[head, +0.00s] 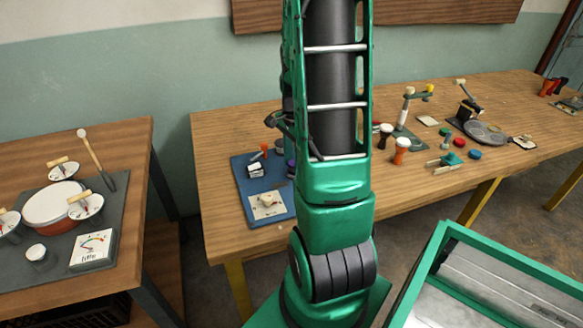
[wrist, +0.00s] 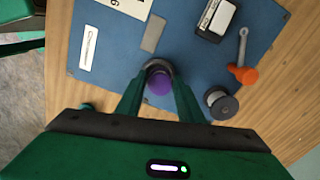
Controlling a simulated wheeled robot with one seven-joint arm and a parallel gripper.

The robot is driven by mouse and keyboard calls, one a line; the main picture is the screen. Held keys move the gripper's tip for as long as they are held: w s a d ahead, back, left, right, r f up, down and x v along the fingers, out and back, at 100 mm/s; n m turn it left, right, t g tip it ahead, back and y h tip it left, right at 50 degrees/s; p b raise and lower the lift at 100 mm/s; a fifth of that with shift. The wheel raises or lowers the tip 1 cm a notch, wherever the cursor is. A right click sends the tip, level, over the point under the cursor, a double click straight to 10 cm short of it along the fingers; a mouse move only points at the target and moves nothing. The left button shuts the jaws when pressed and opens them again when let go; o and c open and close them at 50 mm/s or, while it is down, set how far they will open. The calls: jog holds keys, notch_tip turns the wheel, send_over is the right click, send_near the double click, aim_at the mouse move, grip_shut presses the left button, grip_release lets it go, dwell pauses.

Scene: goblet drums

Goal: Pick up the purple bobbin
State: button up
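The purple bobbin (wrist: 159,83) stands on the blue mat (wrist: 105,45) in the wrist view, with a dark grey curved rim showing behind it. My gripper (wrist: 159,82) is open, its two green fingers reaching down on the left and right of the bobbin. The bobbin lies between the fingertips; I cannot tell whether they touch it. In the head view a sliver of purple (head: 291,165) shows at the edge of my arm, which hides most of that spot and my fingers.
In the wrist view a grey spool (wrist: 222,104) stands just right of my right finger. An orange-handled tool (wrist: 243,74), a black-and-white block (wrist: 215,18) and a grey plate (wrist: 154,33) lie nearby. The wooden bench (head: 240,135) has several tools farther right.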

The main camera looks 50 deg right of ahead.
jog(key=c, duration=0.6)
jog(key=shift+r, duration=0.1)
